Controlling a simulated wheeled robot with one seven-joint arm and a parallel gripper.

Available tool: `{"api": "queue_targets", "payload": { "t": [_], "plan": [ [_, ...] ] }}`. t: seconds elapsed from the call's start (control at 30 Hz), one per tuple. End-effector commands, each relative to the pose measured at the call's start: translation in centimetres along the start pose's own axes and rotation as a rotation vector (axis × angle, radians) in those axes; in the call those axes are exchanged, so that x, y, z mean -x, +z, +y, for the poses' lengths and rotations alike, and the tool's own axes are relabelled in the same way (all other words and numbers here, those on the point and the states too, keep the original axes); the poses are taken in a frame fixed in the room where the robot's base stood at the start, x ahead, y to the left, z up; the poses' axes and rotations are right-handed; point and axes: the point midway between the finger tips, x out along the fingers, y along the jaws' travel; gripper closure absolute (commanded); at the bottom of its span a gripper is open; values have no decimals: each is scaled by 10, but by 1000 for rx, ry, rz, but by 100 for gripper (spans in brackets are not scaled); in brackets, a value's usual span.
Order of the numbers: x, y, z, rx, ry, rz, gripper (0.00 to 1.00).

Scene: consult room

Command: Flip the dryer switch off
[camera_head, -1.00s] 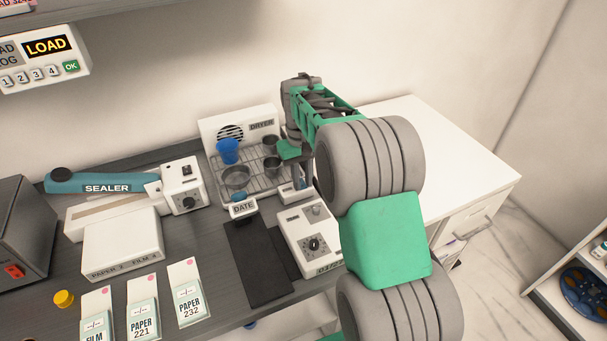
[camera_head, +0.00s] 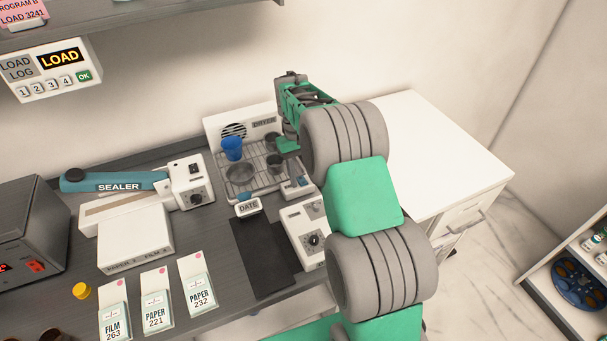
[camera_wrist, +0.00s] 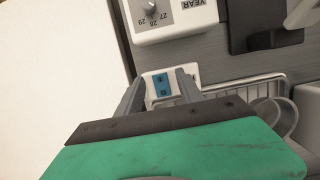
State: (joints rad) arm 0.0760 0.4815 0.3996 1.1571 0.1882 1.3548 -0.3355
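The dryer (camera_head: 213,127) is a white unit with a round vent and a wire rack, standing against the wall. Its switch is a blue rocker (camera_wrist: 161,84) on a small white block, which shows at the rack's front right corner in the head view (camera_head: 299,183). My gripper (camera_wrist: 160,77) is open, its two grey fingers apart on either side of the switch block in the wrist view. I cannot tell whether they touch it or which way the rocker is tipped.
A white dial box (camera_head: 307,228), a DATE stamp (camera_head: 248,207) and a black mat (camera_head: 262,258) lie in front. The white worktop (camera_head: 450,150) at right is clear.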

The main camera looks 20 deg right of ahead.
Motion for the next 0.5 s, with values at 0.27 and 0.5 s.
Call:
{"api": "queue_targets", "payload": {
  "t": [0.27, 0.5],
  "plan": [
    [7, -1, 0, 0, 1, 2, 56],
    [56, -1, -1, 0, 1, 2, 56]
  ]
}}
